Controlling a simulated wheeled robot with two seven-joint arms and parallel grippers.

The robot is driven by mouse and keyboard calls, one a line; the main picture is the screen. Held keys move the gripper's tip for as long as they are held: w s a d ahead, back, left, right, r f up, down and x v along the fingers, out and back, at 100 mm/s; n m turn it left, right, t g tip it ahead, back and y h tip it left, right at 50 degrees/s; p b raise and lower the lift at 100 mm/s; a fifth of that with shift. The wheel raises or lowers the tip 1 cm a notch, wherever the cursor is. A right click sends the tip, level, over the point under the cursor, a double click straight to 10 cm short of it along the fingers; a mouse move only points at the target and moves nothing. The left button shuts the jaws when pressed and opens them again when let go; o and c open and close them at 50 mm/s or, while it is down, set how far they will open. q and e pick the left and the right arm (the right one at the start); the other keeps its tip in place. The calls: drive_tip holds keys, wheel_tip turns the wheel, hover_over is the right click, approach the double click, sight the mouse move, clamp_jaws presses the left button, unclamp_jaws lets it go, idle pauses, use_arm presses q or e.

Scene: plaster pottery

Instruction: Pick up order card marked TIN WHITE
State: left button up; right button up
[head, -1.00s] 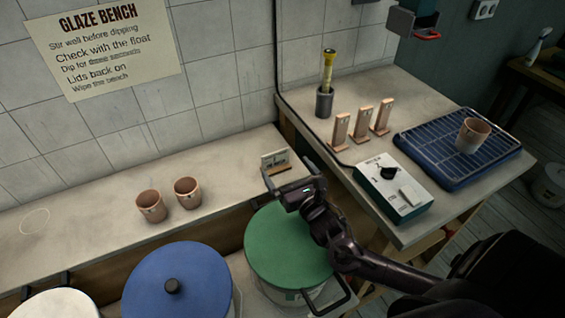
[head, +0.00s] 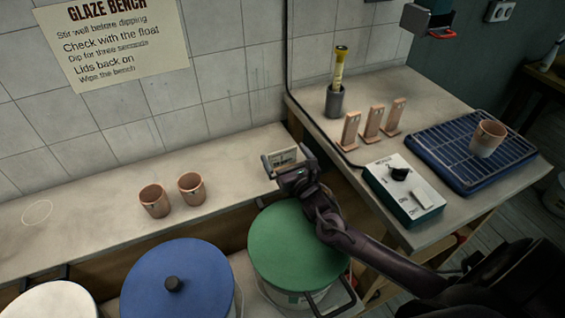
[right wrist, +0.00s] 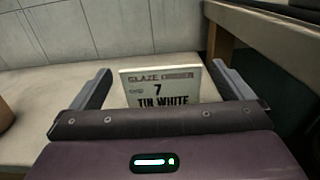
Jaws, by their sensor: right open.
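The order card (right wrist: 160,85) stands upright on the bench in the right wrist view, reading "GLAZE ORDER 7 TIN WHITE". In the head view the card (head: 283,157) shows at the bench's right end, partly behind my gripper. My right gripper (right wrist: 160,90) is open, with one finger on each side of the card and gaps between them. In the head view my right gripper (head: 284,163) is at the card, above the back of the green lid. The card's lower edge is hidden by the gripper body. My left gripper is not in view.
Two clay cups (head: 154,201) (head: 191,188) stand left on the bench. A green-lidded bucket (head: 298,250) and a blue-lidded bucket (head: 205,285) stand in front. To the right are a control box (head: 430,205), upright clay tiles (head: 372,122) and a blue rack (head: 445,160) with a cup.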

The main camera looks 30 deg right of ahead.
drive_tip(key=c, duration=0.9)
drive_tip(key=shift+r, duration=0.1)
